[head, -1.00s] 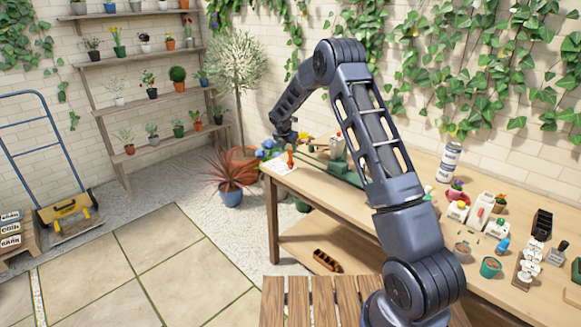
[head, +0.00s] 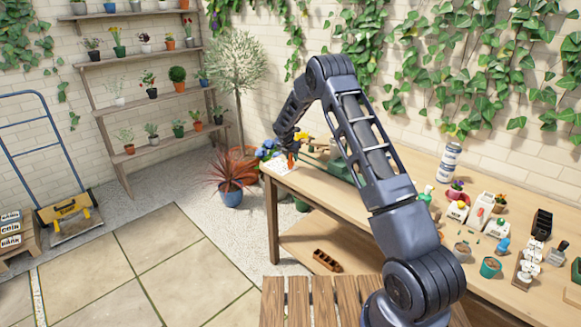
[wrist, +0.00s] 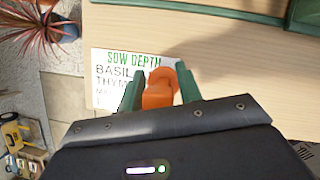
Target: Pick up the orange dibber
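The orange dibber (wrist: 159,92) stands at the left end of the workbench, by a white sow-depth card (wrist: 110,68). It also shows as a small orange shape in the head view (head: 291,160), partly hidden by my gripper. My gripper (wrist: 160,88) is down around the dibber's top, with one green finger on each side. The fingers look open, with the dibber between them; any contact is hard to make out. The card's lower part is hidden behind my gripper in the wrist view.
The wooden workbench (head: 352,203) runs to the right, with bottles, pots and tools at its far end. A spiky red plant in a blue pot (head: 231,193) stands on the floor beyond the bench's left end.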

